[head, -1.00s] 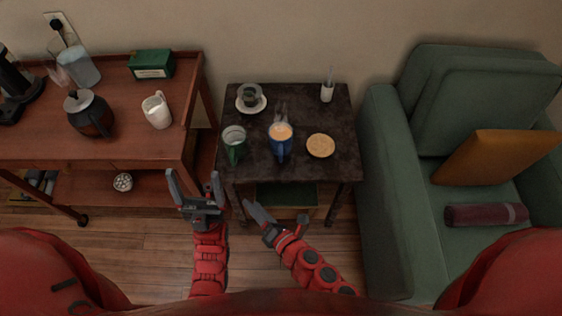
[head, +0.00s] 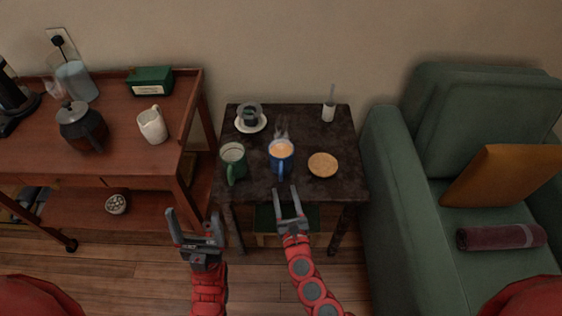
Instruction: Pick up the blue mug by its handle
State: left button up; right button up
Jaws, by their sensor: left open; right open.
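The blue mug (head: 281,151) stands upright on the dark side table (head: 318,188), filled with a light brown drink. Its handle points toward me, at the mug's near side. My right gripper (head: 286,188) is open and empty, its fingertips just in front of the handle at the table's front edge. I cannot tell its height against the handle. My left gripper (head: 192,214) is open and empty, to the left of the table, in front of the wooden cart.
A green mug (head: 233,159) stands close left of the blue mug. A round coaster (head: 323,165) lies to its right. A cup on a saucer (head: 251,123) and a white holder (head: 328,112) are behind. The wooden cart (head: 120,184) is left, the green armchair (head: 400,215) right.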

aim_at(281, 178)
jog(key=shift+w+a, duration=0.2)
jog(key=shift+w, duration=0.95)
jog(key=shift+w+a, duration=0.25)
jog(key=shift+w, duration=0.95)
jog(key=shift+w+a, duration=0.2)
jog(key=shift+w, duration=0.95)
grip_shut()
